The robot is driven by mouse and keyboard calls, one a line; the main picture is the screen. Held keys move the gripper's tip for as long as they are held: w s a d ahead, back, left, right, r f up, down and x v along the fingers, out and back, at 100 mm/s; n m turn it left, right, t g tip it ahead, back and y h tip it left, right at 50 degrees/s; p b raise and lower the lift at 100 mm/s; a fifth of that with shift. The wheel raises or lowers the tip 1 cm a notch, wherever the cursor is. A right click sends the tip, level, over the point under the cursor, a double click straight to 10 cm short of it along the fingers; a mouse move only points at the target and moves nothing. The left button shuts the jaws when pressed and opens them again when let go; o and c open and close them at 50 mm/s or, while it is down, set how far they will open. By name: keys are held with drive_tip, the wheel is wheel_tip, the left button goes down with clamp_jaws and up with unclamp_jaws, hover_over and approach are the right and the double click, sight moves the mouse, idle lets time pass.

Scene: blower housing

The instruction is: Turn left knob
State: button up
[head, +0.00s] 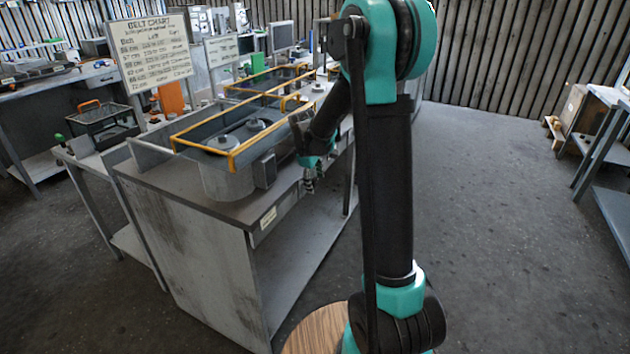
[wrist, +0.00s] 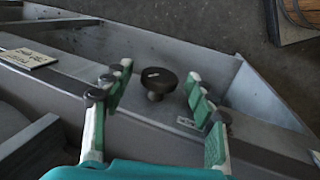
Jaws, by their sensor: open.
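A round dark knob (wrist: 158,80) with a small white mark on its face stands out from a grey metal panel in the wrist view. My gripper (wrist: 158,92) is open, with one green-padded finger to the left of the knob and one to the right. The knob shows between the fingers, and neither finger appears to touch it. In the head view my gripper (head: 311,180) is beside the front side of the workbench (head: 190,192). I cannot make out the knob in the head view.
On the bench stand a blower housing (head: 228,184) with a yellow rail (head: 232,152) and a grey box (head: 265,171). A pale label (wrist: 28,58) is on the panel left of the knob. Open floor (head: 490,220) lies to the right.

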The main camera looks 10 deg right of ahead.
drive_tip(key=shift+c, duration=0.3)
drive_tip(key=c, duration=1.1)
drive_tip(key=shift+s+a+f+t+h, duration=0.1)
drive_tip(key=shift+s+t+h, duration=0.05)
drive_tip(key=shift+t+h, duration=0.3)
drive_tip(key=shift+s+a+t+h, duration=0.1)
drive_tip(key=shift+t+h, duration=0.25)
drive_tip(key=shift+t, duration=0.2)
drive_tip(key=shift+f+t+h, duration=0.1)
drive_tip(key=shift+t+h, duration=0.6)
drive_tip(key=shift+t, duration=0.4)
drive_tip(key=o, duration=1.2)
drive_tip(key=shift+c, duration=0.2)
